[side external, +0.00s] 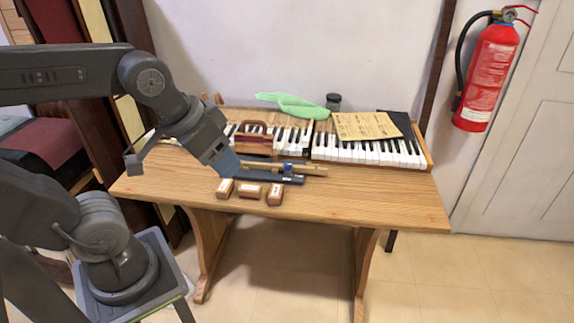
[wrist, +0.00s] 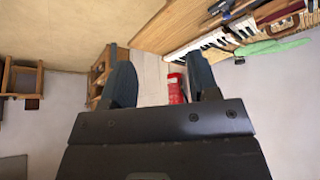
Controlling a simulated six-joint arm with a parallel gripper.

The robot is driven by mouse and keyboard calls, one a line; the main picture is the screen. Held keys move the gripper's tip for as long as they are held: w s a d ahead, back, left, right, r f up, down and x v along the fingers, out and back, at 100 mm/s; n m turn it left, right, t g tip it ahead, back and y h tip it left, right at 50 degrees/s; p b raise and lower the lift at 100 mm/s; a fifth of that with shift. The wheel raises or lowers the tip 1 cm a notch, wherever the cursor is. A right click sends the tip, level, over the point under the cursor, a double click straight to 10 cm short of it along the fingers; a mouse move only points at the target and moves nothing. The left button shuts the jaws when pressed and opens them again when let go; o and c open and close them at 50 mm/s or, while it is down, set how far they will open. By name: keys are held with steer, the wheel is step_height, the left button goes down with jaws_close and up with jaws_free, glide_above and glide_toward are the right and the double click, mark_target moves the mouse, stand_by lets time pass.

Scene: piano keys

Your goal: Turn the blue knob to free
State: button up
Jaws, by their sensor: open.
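A small blue knob (side external: 288,166) shows in the side view on a dark bar (side external: 287,178) with wooden strips, in front of the piano keys. It is too small to read its setting. Three wooden blocks with white labels (side external: 249,191) stand in front of the bar; their writing is not legible. My gripper (side external: 228,165) is left of the knob, apart from it, above the left part of the table. In the wrist view its two dark blue fingers (wrist: 157,65) are spread wide with nothing between them. The knob cannot be made out in the wrist view.
Piano keys (side external: 370,153) run along the back of the wooden table (side external: 380,199). The table's right front is clear. A fire extinguisher (side external: 488,75) hangs at right.

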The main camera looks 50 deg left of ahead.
steer(key=w+a+r+n+g, duration=0.1)
steer(key=w+a+n, duration=0.15)
steer(key=w, duration=0.25)
steer(key=w+a+r+n+g, duration=0.1)
steer(key=w+a+n, duration=0.1)
steer(key=w+n, duration=0.3)
steer(key=n+g+h, duration=0.2)
steer(key=n+h, duration=0.2)
steer(key=n, duration=1.1)
glide_above(287, 163)
steer(key=s+a, duration=0.2)
steer(key=a, duration=0.3)
step_height(287, 163, down, 17)
steer(key=shift+m, duration=0.25)
steer(key=x, duration=1.3)
steer(key=shift+d+f, duration=0.2)
steer(key=shift+f, duration=0.05)
steer(key=c, duration=0.9)
